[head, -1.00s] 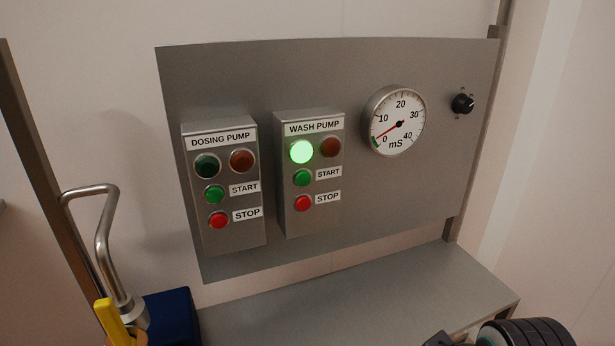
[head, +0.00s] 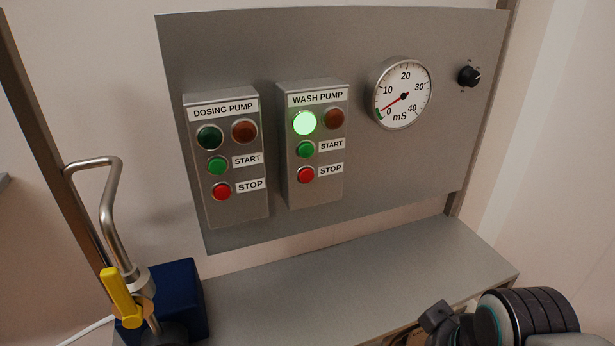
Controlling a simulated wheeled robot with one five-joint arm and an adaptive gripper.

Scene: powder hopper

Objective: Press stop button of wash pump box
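The wash pump box (head: 326,188) is a grey metal box on the upright steel panel. Its green lamp (head: 304,123) is lit and its red-brown lamp (head: 334,119) is dark. Below are a green start button (head: 305,149) and a red stop button (head: 306,175), each with a label at its right. Nothing touches the stop button. Part of my arm shows at the lower right, below and to the right of the box. My gripper's fingertips cannot be made out, so its opening is not visible.
The similar dosing pump box (head: 240,208) stands just left, with both lamps unlit. A dial gauge (head: 402,93) and black knob (head: 469,76) are to the right. A grey shelf (head: 350,275) juts out below. A bent metal pipe with a yellow lever (head: 122,298) and blue block (head: 181,288) stand lower left.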

